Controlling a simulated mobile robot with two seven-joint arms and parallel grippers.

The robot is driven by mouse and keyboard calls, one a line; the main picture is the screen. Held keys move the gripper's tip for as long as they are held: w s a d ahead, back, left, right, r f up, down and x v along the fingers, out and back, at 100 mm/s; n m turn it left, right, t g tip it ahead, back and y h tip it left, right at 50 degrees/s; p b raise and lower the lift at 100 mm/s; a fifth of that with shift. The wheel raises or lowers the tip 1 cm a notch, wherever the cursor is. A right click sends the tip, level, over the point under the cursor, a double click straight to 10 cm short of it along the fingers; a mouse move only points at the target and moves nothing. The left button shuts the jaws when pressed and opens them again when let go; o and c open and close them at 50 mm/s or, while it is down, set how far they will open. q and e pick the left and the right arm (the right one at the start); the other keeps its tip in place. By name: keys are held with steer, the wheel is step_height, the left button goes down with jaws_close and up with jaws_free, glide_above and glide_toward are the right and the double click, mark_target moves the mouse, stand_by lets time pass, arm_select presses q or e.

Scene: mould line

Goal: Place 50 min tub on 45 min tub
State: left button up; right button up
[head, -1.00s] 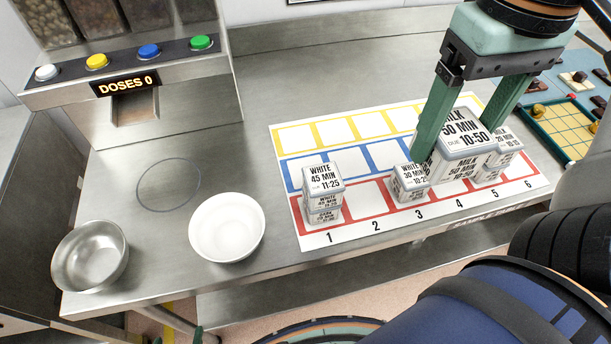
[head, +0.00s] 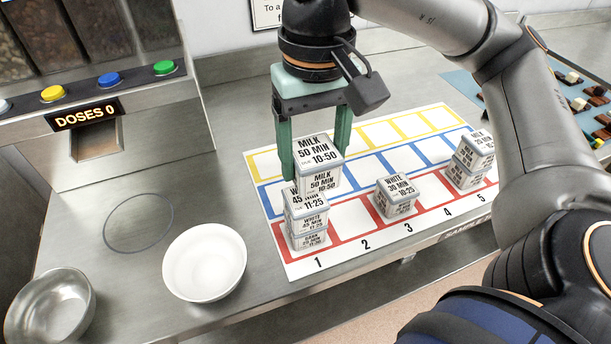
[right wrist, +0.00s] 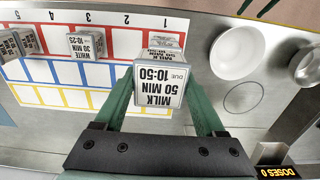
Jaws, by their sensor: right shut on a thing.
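The MILK 50 MIN tub (head: 319,180) is a pale tub with a 10:50 label, and it is upright in my right gripper (head: 316,160). The green fingers are shut on its two sides. It also shows in the right wrist view (right wrist: 158,88), between the fingers. The WHITE 45 MIN tub (head: 303,207), labelled 11:25, is on top of a stack at red slot 1. The held tub is close above and behind it, hiding part of its lid; whether they touch I cannot tell. My left gripper is not in view.
Another milk stack (head: 473,160) is near slot 5. A white bowl (head: 204,263) and a steel bowl (head: 50,309) are left of the mat (head: 375,229). The dispenser (head: 88,116) stands at back left.

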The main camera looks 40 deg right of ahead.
steer(key=shift+w+a+f, duration=0.1)
steer(key=shift+w+f, duration=0.1)
steer(key=shift+f, duration=0.05)
steer(key=f, duration=0.3)
steer(key=shift+w+a, duration=0.15)
steer(key=shift+w, duration=0.2)
steer(key=shift+f, duration=0.5)
steer(key=shift+f, duration=0.25)
steer(key=o, duration=1.4)
steer(key=shift+r, duration=0.1)
steer(key=shift+o, duration=0.2)
